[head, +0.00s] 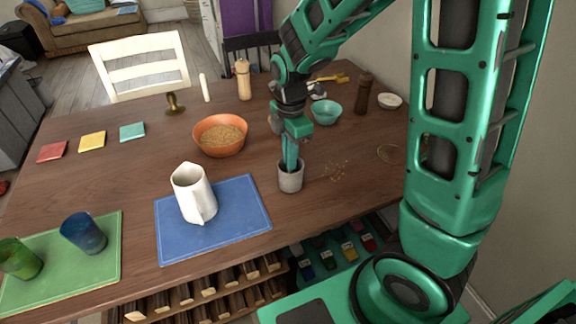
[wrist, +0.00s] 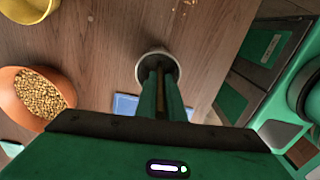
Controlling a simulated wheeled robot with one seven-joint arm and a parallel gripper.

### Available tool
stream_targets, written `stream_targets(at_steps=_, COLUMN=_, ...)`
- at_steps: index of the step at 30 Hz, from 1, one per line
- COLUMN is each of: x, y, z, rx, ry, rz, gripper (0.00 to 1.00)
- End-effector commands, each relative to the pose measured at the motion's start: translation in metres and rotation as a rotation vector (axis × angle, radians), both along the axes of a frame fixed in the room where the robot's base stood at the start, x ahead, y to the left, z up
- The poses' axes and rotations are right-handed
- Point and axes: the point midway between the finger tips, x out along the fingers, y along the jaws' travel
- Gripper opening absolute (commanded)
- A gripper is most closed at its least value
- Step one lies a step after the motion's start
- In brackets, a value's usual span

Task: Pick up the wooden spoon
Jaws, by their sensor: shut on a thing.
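The grey-white cup (head: 290,180) stands on the wooden table, right of the blue placemat. My gripper (head: 291,160) points down with its fingertips at the cup's mouth. In the wrist view my gripper (wrist: 162,100) is closed over the cup (wrist: 157,54). A narrow brown wooden strip (wrist: 160,80) shows between the fingers; it appears to be the wooden spoon's handle. The rest of the spoon is hidden by the fingers and the cup.
A white pitcher (head: 194,194) stands on the blue placemat (head: 240,215). An orange bowl of grains (head: 207,145) is behind left. A teal bowl (head: 327,112), a brown mill (head: 363,93) and a yellow utensil (head: 330,79) are behind right. Crumbs (head: 332,172) lie right of the cup.

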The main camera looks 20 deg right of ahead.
Motion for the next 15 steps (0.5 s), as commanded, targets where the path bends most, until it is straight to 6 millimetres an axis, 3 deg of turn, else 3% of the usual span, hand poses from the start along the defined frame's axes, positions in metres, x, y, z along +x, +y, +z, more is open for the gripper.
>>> stream_targets(at_steps=8, x=0.001, y=0.0, z=0.012, rx=0.001, ry=-0.004, rz=0.0, gripper=0.0)
stream_targets(at_steps=15, x=0.001, y=0.001, z=0.055, rx=0.002, ry=-0.006, rz=0.002, gripper=0.0)
